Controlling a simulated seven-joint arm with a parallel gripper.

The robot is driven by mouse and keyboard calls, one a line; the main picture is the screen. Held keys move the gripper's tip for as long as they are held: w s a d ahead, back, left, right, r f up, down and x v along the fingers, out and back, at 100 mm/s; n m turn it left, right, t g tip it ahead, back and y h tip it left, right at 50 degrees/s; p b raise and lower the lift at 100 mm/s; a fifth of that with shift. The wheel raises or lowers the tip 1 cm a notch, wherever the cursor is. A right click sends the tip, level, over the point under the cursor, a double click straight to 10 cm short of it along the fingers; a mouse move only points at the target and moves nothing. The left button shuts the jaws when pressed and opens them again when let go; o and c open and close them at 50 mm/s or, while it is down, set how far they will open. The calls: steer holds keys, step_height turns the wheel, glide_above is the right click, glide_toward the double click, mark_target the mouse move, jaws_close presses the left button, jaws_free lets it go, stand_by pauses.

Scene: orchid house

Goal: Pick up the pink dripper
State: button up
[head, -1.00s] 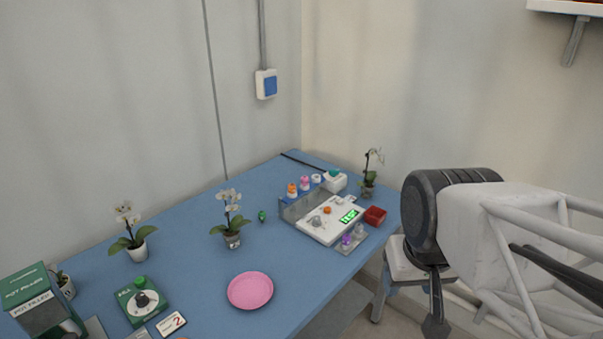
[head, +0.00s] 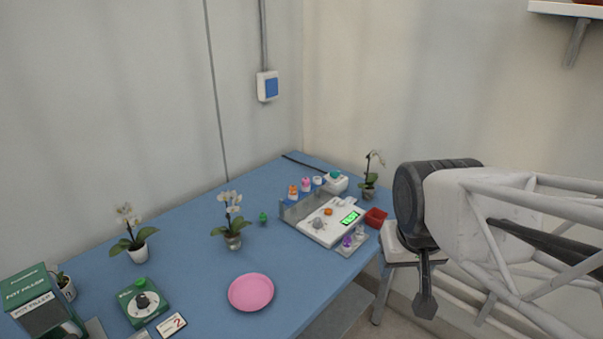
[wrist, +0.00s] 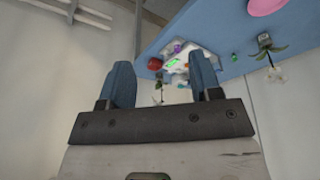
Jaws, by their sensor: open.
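The pink dripper (head: 306,184) is a small pink-and-white piece at the back edge of the white unit with a green display. It stands between an orange dripper (head: 293,191) and a white one (head: 318,180). In the wrist view I cannot make it out for certain. My gripper (head: 425,303) hangs off the right side of the blue table, well apart from the dripper. In the wrist view its two blue fingers (wrist: 161,62) are spread with nothing between them.
The white unit (head: 340,215) has a grey knob. A red tray (head: 376,217) and purple piece (head: 347,241) are near it. A potted orchid (head: 370,175) stands behind. A pink saucer (head: 251,292) lies on the blue table (head: 200,270). A stool (head: 400,250) stands at right.

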steer(key=w+t, duration=0.3)
steer(key=w, duration=1.1)
steer(key=n+t+y, duration=0.4)
steer(key=t, duration=0.2)
glide_toward(307, 181)
steer(key=shift+w+f+t+y, duration=0.3)
steer(key=shift+w+f, duration=0.15)
steer(key=shift+w, duration=0.3)
steer(key=shift+w, duration=0.1)
steer(key=shift+x, duration=1.2)
steer(key=shift+w+a+f, duration=0.1)
steer(key=shift+x, duration=2.45)
